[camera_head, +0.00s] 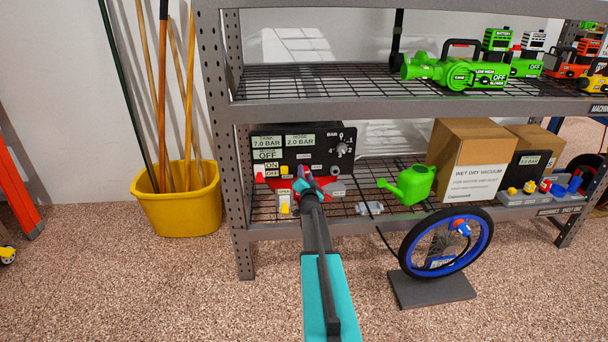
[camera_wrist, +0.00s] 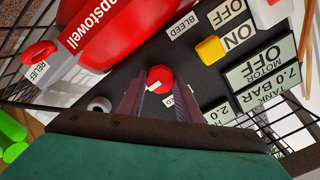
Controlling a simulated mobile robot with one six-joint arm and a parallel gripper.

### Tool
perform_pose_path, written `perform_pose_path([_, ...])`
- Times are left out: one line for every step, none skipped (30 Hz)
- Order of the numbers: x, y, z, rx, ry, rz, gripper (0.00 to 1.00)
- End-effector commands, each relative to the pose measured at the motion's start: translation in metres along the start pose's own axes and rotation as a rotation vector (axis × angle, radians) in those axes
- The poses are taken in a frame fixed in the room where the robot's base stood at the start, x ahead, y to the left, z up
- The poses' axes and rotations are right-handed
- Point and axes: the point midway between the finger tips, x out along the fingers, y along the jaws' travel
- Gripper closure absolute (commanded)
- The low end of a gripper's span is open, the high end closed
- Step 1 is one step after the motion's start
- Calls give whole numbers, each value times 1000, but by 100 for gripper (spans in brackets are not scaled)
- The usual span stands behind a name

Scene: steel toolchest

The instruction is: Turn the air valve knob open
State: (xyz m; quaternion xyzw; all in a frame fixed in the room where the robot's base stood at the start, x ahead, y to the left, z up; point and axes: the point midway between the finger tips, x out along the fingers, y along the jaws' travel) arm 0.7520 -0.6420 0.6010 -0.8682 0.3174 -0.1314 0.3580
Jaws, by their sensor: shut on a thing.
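A red knob (camera_wrist: 161,78) with a small white mark stands out from the black front panel in the wrist view. My gripper (camera_wrist: 160,92) is shut on it, one finger on each side. A small label beside the knob is partly covered by a finger, so I cannot read it whole. In the head view my gripper (camera_head: 305,186) reaches the lower part of the black compressor panel (camera_head: 318,158) and largely hides the knob. The panel displays read tank 7.0 bar, hose 2.0 bar and motor OFF.
A red tank (camera_wrist: 120,28), a red relief ring (camera_wrist: 40,50) and a yellow switch (camera_wrist: 209,49) lie close by. A grey dial (camera_head: 342,150) sits on the panel's right. A green watering can (camera_head: 410,186) and a wheel (camera_head: 446,243) stand to the right. Shelf uprights and wire shelving surround the panel.

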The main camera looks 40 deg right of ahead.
Motion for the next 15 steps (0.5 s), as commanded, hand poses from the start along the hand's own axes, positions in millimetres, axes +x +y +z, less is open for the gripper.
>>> perform_pose_path([1, -2, 2, 7, -3, -2, 91])
perform_pose_path([1, -2, 2, 10, -3, -3, 91])
perform_pose_path([1, -2, 2, 15, -3, -3, 91])
perform_pose_path([1, -2, 3, 17, -3, -3, 91])
perform_pose_path([1, -2, 3, 19, -3, -3, 91])
perform_pose_path([1, -2, 3, 20, -3, -3, 91])
perform_pose_path([1, -2, 3, 21, -3, -3, 91])
perform_pose_path([1, -2, 3, 21, -3, -3, 91])
perform_pose_path([1, -2, 3, 21, -3, -3, 91])
perform_pose_path([1, -2, 3, 21, -3, -3, 91])
perform_pose_path([1, -3, 3, 21, -3, -3, 91])
perform_pose_path([1, -3, 3, 20, -3, -3, 91])
perform_pose_path([1, -3, 3, 20, -3, -3, 91])
perform_pose_path([1, -3, 3, 20, -3, -3, 91])
perform_pose_path([1, -3, 3, 20, -3, -3, 65])
